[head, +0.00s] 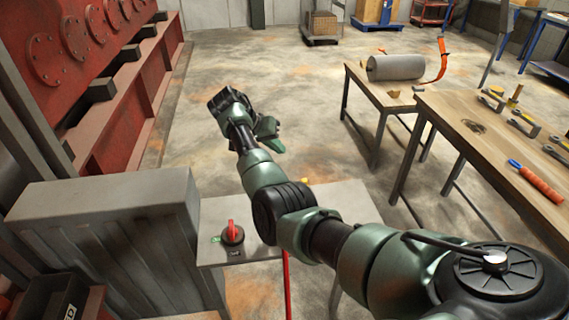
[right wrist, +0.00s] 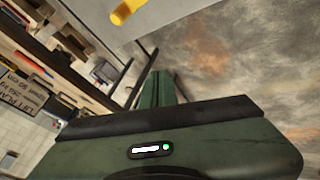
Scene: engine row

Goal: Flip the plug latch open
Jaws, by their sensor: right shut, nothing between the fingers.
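My right gripper (head: 270,135) reaches out past the far side of a small grey table (head: 335,195), over open floor in the head view. Its green fingers are shut and empty, and they also show in the right wrist view (right wrist: 160,88). A small yellow piece (head: 305,181) shows at the table's far edge, partly behind my right arm. A yellow cylinder (right wrist: 128,10) at a grey surface shows at the top of the right wrist view, apart from the fingers. I cannot tell whether either is the plug latch. My left gripper is not in view.
A red rotary switch (head: 232,233) stands on the grey table, with a red cable (head: 286,285) nearby. A grey cabinet (head: 110,225) is at left. Wooden benches with tools (head: 520,125) and a grey roll (head: 402,67) are at right.

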